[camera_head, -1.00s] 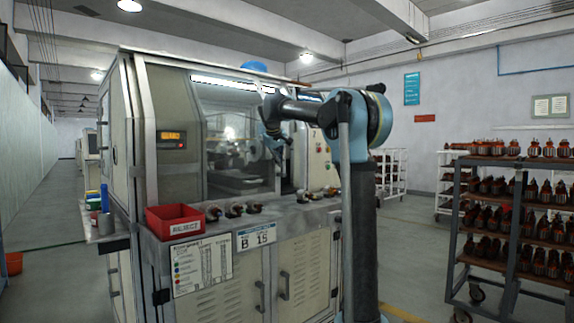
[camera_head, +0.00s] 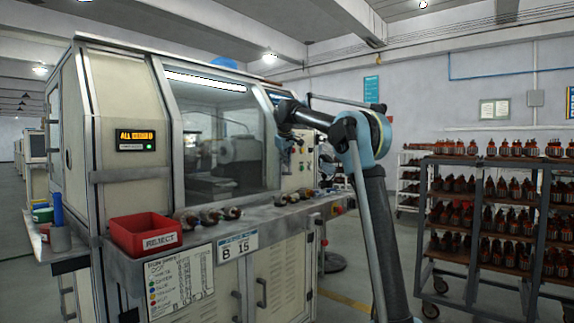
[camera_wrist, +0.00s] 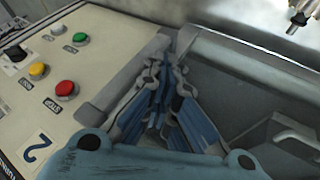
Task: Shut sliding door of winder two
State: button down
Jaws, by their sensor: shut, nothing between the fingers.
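Winder two (camera_head: 125,95) is the cream machine on the left in the head view. Its sliding door (camera_head: 218,140) is a large clear pane in a grey frame, covering most of the front opening, with the winding parts visible behind it. My gripper (camera_head: 284,146) is at the door's right edge, small and partly hidden by my arm. In the wrist view my gripper (camera_wrist: 160,68) is shut and empty, its blue fingers between the control panel (camera_wrist: 70,60) and the door's grey frame (camera_wrist: 250,58). I cannot tell whether the fingertips touch the frame.
A red reject bin (camera_head: 145,234) and several armatures (camera_head: 210,217) sit on the ledge below the door. The panel has a red stop button (camera_wrist: 65,89) and other buttons close to my fingers. A rack of armatures (camera_head: 490,220) stands at right, with free floor before it.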

jog(key=shift+w+d, duration=0.4)
jog(key=shift+w, duration=0.1)
